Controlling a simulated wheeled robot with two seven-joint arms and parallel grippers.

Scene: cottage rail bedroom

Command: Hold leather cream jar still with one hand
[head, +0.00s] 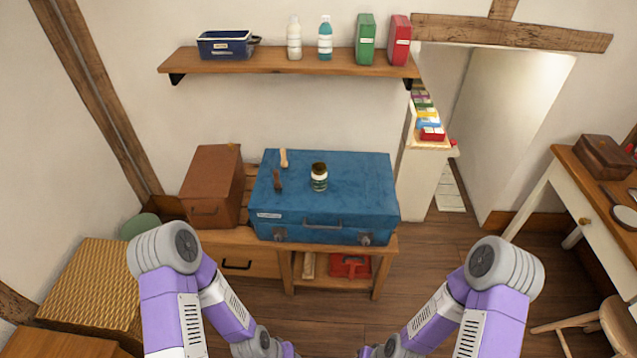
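The leather cream jar (319,178) stands upright on the lid of a blue suitcase (355,185). It is a small jar with a dark brown lid and a pale label band over a dark green body. Nothing touches it. My left and right arms come in from the bottom of the head view and bend down toward the bottom edge. Both grippers are out of the picture, so the jar is apart from both of them as far as the view shows.
A brush (278,180) and a light wooden tool (284,158) lie left of the jar on the suitcase. The suitcase rests on a low wooden bench (270,245) beside a brown case (212,185). A shelf (290,61) with bottles and boxes hangs above.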

